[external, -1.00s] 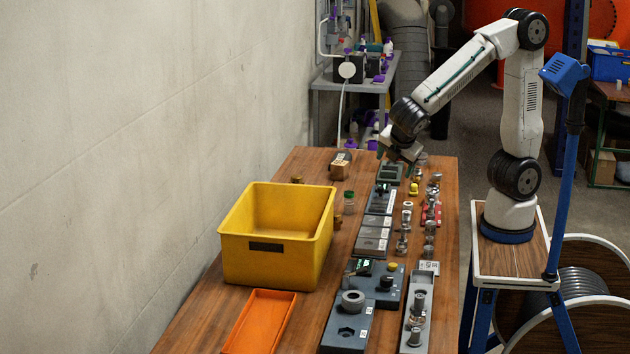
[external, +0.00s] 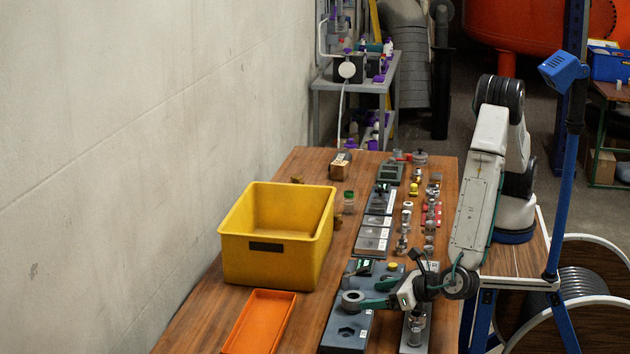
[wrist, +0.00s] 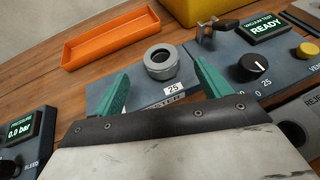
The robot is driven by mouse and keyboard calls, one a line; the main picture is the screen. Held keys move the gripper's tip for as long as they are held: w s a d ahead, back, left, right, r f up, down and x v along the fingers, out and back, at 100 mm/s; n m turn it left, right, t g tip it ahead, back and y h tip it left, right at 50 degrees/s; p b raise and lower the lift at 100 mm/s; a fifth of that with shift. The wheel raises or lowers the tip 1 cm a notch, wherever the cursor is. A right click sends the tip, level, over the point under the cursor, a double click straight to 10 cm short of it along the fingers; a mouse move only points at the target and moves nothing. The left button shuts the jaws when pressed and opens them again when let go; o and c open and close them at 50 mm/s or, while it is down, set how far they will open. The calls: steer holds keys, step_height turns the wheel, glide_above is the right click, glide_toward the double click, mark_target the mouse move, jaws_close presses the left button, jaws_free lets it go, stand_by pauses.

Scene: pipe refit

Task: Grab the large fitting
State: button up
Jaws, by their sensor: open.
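The large fitting is a grey ring-shaped piece (external: 352,299) with a round hole. It sits on a dark grey station plate (external: 345,338) near the front of the bench. In the wrist view the fitting (wrist: 161,62) lies just beyond and between my gripper's green fingers. My gripper (external: 371,303) reaches in from the right, low over the plate. Its fingers (wrist: 160,90) are spread apart, with nothing held.
An orange tray (external: 259,320) and a yellow bin (external: 276,269) stand to the left. A panel with a black knob (wrist: 253,66), a yellow button (wrist: 308,50) and a "READY" display (wrist: 265,29) adjoins the plate. Several small metal fittings stand behind along the bench.

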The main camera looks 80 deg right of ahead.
mark_target(355, 296)
steer(key=x, duration=0.6)
steer(key=shift+w+d, duration=0.1)
steer(key=shift+w, duration=0.15)
steer(key=c, duration=1.1)
